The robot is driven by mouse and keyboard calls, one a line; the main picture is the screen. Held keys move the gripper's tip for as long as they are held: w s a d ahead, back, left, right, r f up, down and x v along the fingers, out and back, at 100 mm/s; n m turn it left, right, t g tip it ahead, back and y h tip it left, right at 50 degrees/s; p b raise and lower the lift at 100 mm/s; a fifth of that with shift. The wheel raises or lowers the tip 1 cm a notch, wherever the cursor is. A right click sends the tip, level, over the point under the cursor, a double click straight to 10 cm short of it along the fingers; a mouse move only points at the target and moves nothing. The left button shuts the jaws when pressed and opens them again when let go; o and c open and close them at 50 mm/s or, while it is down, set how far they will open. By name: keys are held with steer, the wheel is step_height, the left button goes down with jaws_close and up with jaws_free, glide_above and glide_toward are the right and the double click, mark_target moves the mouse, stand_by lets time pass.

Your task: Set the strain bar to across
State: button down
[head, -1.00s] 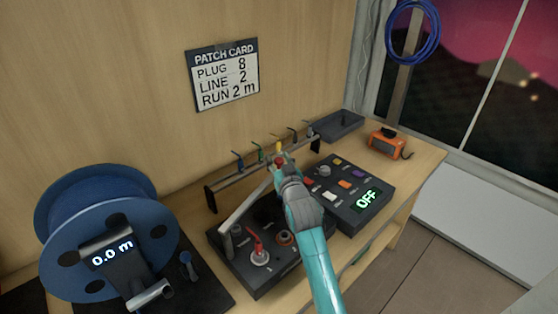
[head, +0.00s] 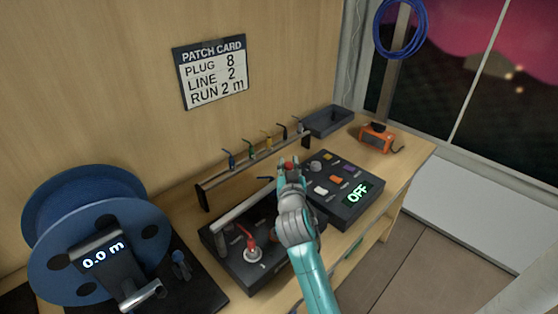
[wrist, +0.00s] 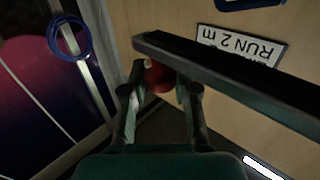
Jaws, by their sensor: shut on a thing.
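The strain bar (head: 247,208) is a long pale grey bar on a dark socket box (head: 245,262). It runs from an upright at the box's left end, slanting up and right toward my gripper (head: 290,168). My gripper is shut on the bar's red end knob (head: 289,166). In the wrist view, the red knob (wrist: 158,76) sits between the two fingers (wrist: 158,92), at the end of the dark-looking bar (wrist: 230,75). A red plug (head: 250,246) stands in a socket on the box. My arm hides the box's right part.
A rack (head: 215,184) with several coloured plugs stands behind the box. A button panel (head: 345,208) reading OFF lies close to the right. A blue cable drum (head: 70,215) stands left. A grey tray (head: 330,120) and an orange device (head: 377,137) are at the back right.

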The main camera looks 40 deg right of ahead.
steer(key=shift+s+f+m+g+h, duration=0.1)
steer(key=shift+s+m+g+h, duration=0.35)
steer(key=shift+s, duration=0.45)
steer(key=c, duration=0.9)
jaws_free()
steer(key=shift+s, duration=0.1)
steer(key=v, duration=1.2)
